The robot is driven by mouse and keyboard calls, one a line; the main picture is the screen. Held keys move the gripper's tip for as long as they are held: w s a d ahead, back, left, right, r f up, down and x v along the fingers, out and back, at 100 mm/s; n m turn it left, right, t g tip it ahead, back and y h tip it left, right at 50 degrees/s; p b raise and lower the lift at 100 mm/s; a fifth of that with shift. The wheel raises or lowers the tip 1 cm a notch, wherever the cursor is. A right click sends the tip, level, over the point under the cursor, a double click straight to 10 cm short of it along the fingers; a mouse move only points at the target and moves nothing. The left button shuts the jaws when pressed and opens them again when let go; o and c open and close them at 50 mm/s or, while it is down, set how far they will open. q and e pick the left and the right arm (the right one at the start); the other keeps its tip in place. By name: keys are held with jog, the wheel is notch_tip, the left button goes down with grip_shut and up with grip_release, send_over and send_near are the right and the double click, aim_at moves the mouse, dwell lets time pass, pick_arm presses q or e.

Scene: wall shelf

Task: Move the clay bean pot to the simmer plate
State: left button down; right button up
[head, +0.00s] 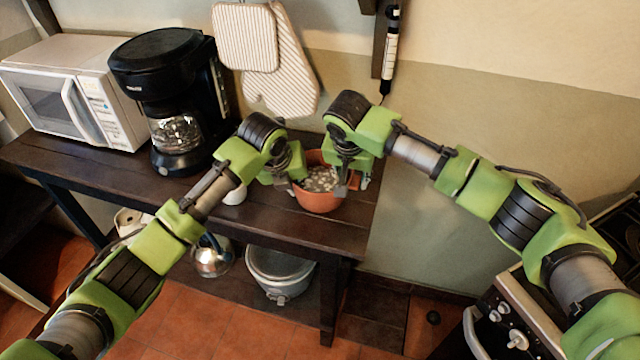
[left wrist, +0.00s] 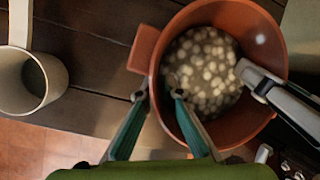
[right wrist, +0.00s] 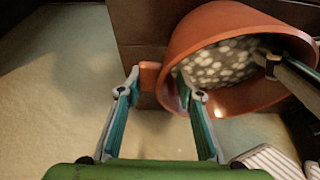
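The clay bean pot (head: 320,203) is a terracotta-orange pot full of pale beans, at the right part of the dark wooden table. My left gripper (left wrist: 159,97) is at the pot's left rim near a lug handle, one finger outside and one inside, with the fingers apart. My right gripper (right wrist: 159,76) is at the opposite side, its spread fingers on either side of the other handle and rim. The pot also shows in the left wrist view (left wrist: 270,40) and the right wrist view (right wrist: 195,38). I cannot make out a simmer plate.
The dark table (head: 300,232) also carries a coffee maker (head: 165,75), a microwave (head: 75,90) and a white mug (left wrist: 45,85) left of the pot. Striped oven mitts (head: 285,60) hang behind. A stove (head: 515,310) stands at the lower right, partly behind my right arm.

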jog(key=shift+d, duration=0.15)
jog(key=c, duration=0.6)
jog(key=shift+d, duration=0.15)
grip_shut()
jog(key=shift+f, duration=0.1)
